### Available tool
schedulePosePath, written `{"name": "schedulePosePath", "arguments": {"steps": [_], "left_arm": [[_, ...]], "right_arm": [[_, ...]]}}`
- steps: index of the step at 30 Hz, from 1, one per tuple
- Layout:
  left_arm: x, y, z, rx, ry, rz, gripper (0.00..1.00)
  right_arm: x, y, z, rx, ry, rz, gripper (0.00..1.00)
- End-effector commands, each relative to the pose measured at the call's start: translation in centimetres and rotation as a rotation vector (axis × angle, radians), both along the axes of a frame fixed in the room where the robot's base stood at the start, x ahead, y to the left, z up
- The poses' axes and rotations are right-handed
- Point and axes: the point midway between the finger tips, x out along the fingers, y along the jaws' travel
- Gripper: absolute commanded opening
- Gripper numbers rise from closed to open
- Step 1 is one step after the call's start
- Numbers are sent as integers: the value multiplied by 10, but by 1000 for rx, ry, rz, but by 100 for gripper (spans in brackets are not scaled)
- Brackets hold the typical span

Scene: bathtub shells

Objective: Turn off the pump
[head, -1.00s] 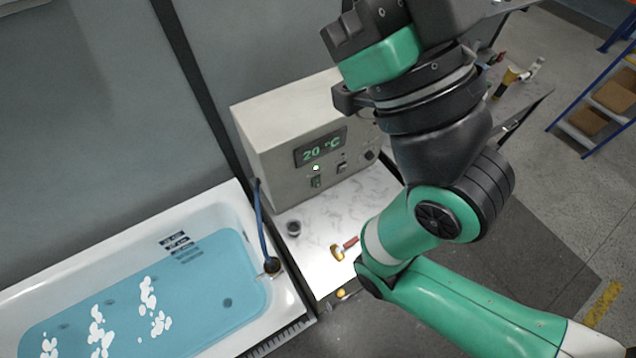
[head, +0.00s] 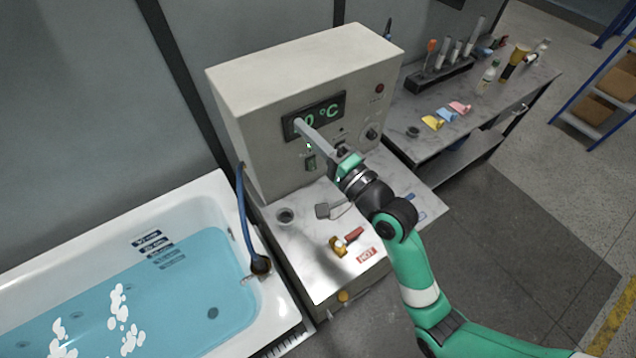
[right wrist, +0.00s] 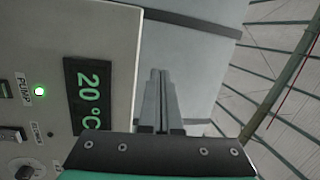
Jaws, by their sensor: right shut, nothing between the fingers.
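The control box (head: 255,130) is a cream cabinet with a temperature display (head: 330,108); it reads 20 °C in the right wrist view (right wrist: 86,95). The pump switch (head: 311,162) is a small dark green rocker low on its front. The pump light (right wrist: 39,91) glows green beside the label PUMP (right wrist: 24,88). My right gripper (head: 299,125) is shut and empty, its fingers across the lower part of the display, above and apart from the pump switch. The shut fingers show in the right wrist view (right wrist: 160,75). My left gripper is not in view.
A second dark switch (right wrist: 12,135) is beside the pump light, and a knob (head: 372,133) is right of it. A bathtub (head: 215,185) with blue water and a hose (head: 240,215) stands left. A valve (head: 338,246) is on the marble top (head: 320,280). A side bench (head: 470,95) holds bottles.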

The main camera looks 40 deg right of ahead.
Motion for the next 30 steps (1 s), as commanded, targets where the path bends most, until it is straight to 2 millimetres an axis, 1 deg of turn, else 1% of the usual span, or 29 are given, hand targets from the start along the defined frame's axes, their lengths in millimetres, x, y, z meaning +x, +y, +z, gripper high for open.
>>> {"name": "schedulePosePath", "arguments": {"steps": [1,2,3,5,6,9,10,12,14,17,26,30], "left_arm": [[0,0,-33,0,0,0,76],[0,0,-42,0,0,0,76],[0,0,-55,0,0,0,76],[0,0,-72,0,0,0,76],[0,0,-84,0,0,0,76],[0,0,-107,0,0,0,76],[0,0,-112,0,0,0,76],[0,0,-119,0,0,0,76],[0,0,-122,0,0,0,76],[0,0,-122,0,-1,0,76],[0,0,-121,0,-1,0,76],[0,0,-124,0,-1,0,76]], "right_arm": [[-5,-12,-63,29,57,-19,0],[-9,-18,-89,43,87,-31,0],[-15,-25,-123,60,127,-47,0],[-25,-36,-171,84,184,-71,0],[-33,-42,-199,97,217,-87,0],[-51,-57,-255,120,280,-128,0],[-55,-60,-266,124,291,-136,0],[-62,-66,-282,132,307,-154,0],[-64,-69,-287,134,311,-162,0],[-65,-72,-286,134,310,-169,0],[-64,-72,-284,133,309,-168,0],[-54,-74,-286,131,308,-168,0]]}}
